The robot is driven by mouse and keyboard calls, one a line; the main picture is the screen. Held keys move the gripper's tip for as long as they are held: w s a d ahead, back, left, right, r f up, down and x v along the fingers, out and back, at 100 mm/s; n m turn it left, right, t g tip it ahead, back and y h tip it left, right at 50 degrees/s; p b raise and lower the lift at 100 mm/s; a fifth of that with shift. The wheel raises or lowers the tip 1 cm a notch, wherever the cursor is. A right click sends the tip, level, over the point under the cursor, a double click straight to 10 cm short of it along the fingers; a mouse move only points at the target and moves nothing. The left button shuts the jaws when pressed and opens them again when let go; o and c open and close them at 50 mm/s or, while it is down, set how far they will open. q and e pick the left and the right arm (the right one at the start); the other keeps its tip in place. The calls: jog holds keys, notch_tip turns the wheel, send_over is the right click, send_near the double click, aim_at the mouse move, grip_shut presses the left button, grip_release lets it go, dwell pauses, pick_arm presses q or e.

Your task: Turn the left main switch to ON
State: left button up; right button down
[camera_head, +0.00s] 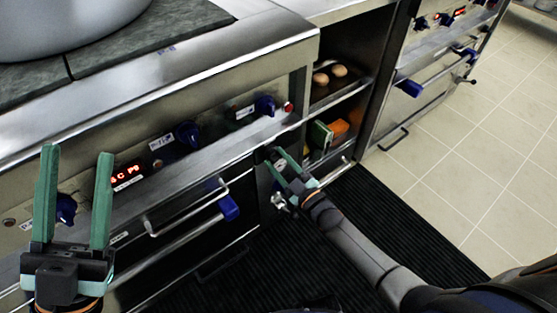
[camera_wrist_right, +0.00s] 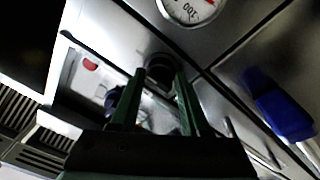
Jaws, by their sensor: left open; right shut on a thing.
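My right gripper (camera_head: 278,157) reaches to the dark front just below the steel ledge, at the right end of the left stove. In the right wrist view its fingers (camera_wrist_right: 158,75) are shut on a dark round knob (camera_wrist_right: 160,66), which seems to be the main switch. Its setting cannot be read, and the fingers hide much of it. My left gripper (camera_head: 77,152) is open and empty, raised in front of the panel's left part, near a blue knob (camera_head: 65,208).
The panel carries more blue knobs (camera_head: 188,133), a red display (camera_head: 127,172) and a red light (camera_head: 289,107). A blue-gripped handle (camera_head: 228,207) hangs below. A dial gauge (camera_wrist_right: 190,8) is beside the dark knob. Open shelves (camera_head: 345,95) are right. Floor tiles (camera_head: 480,150) are clear.

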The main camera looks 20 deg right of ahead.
jog(key=shift+s+f, duration=0.1)
jog(key=shift+f, duration=0.05)
jog(key=shift+c, duration=2)
grip_release()
pick_arm(q)
jog(key=p, duration=0.1)
jog(key=w+r+y+p, duration=0.1)
jog(key=shift+a+r+n+p, duration=0.2)
jog(key=shift+r+n+p, duration=0.1)
jog(key=shift+p, duration=0.1)
pick_arm(e)
jog(key=v, duration=1.2)
jog(key=shift+s, duration=0.2)
pick_arm(q)
jog(key=shift+s, duration=0.1)
